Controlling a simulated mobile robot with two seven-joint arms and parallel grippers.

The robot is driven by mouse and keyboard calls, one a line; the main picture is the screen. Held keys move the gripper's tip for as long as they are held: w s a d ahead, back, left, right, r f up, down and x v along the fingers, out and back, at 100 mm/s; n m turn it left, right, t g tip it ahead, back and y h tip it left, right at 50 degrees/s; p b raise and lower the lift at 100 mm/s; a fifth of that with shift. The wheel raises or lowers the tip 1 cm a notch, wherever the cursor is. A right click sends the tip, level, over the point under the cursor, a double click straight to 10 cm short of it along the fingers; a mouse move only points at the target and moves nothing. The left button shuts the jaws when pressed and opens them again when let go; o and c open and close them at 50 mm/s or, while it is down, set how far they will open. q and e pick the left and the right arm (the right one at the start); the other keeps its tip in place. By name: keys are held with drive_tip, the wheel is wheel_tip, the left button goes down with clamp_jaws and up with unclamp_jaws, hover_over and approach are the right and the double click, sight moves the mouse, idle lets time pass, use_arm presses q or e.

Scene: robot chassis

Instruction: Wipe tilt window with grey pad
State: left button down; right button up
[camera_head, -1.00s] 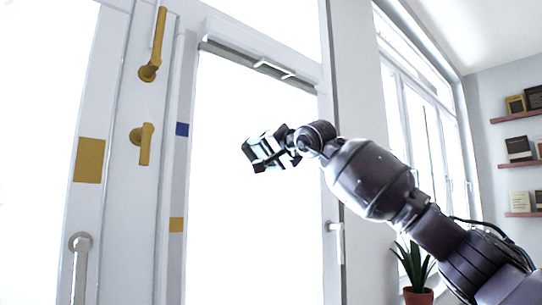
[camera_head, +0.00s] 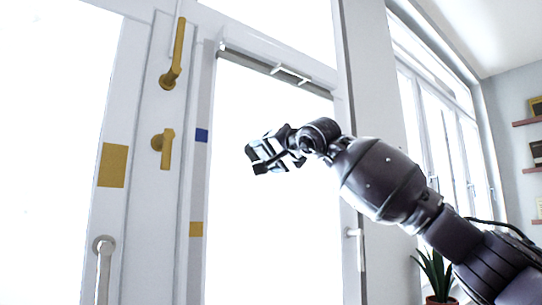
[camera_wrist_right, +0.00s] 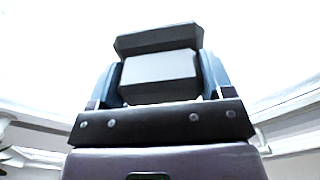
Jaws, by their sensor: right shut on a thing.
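The tilt window (camera_head: 275,215) is the bright pane in a white frame at the centre of the head view, with a handle (camera_head: 355,234) on its right side. My right gripper (camera_head: 262,155) is in front of the upper part of this pane. In the right wrist view, the right gripper (camera_wrist_right: 160,85) is shut on the grey pad (camera_wrist_right: 160,70), a blocky piece with a wider slab at its far end. Whether the pad touches the glass cannot be told, as the background is washed out. My left gripper is not in view.
A potted plant (camera_head: 436,272) stands low at the right. Shelves (camera_head: 530,122) hang on the far right wall.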

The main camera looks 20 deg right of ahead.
drive_tip(key=shift+r+p, duration=0.7)
drive_tip(key=shift+r, duration=0.05)
drive_tip(key=w+d+p, duration=0.3)
drive_tip(key=w+d, duration=0.1)
drive_tip(key=d, duration=0.7)
drive_tip(key=shift+d, duration=0.2)
idle(0.5)
drive_tip(key=shift+f, duration=0.1)
drive_tip(key=shift+b+v, duration=1.8)
drive_tip(key=shift+v, duration=1)
